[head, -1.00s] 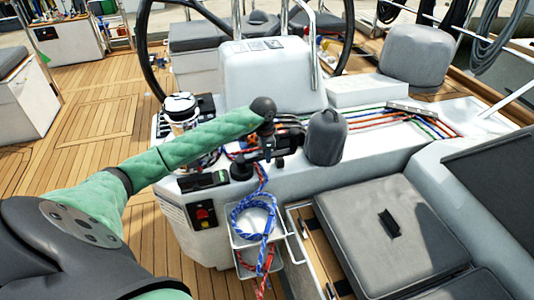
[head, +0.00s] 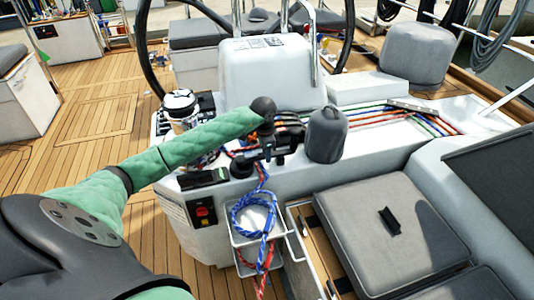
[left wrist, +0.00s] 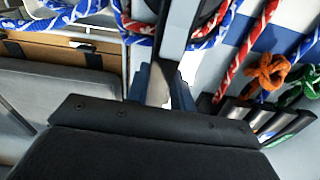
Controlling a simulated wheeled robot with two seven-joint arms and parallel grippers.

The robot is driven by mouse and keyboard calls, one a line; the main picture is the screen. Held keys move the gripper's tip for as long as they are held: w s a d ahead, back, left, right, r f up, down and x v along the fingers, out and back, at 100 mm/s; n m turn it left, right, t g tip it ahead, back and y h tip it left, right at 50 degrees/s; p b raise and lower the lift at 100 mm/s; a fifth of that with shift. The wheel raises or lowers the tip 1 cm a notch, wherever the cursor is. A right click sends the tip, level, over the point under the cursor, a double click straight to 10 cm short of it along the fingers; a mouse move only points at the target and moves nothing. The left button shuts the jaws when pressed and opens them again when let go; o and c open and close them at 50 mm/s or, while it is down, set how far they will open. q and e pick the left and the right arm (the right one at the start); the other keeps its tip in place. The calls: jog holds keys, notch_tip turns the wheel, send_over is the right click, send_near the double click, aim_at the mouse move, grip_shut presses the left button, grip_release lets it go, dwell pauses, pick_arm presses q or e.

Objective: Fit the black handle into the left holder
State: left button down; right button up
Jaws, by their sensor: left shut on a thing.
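My left gripper (head: 268,150) is over the white console, beside the grey covered drum. In the left wrist view my left gripper (left wrist: 162,88) is shut on a dark bar (left wrist: 180,32), which looks like the black handle. The bar runs away from the fingers to the top edge of that view, over ropes. In the head view my own wrist and the clutter hide most of the handle. I cannot pick out the left holder with certainty. My right gripper is not in view.
The grey covered drum (head: 326,135) stands close right of my gripper. Coiled blue and red ropes hang at a white bin (head: 235,238) below. Black rope clutches (left wrist: 240,112) lie close by in the wrist view. A grey cushion (head: 375,225) is at right.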

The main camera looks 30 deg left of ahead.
pick_arm(q)
jog(key=shift+f, duration=0.4)
dwell(0.3)
jog(key=c, duration=0.6)
grip_release()
jog(key=shift+c, duration=0.2)
jog(key=shift+r+p, duration=2.55)
jog(key=shift+r, duration=1.95)
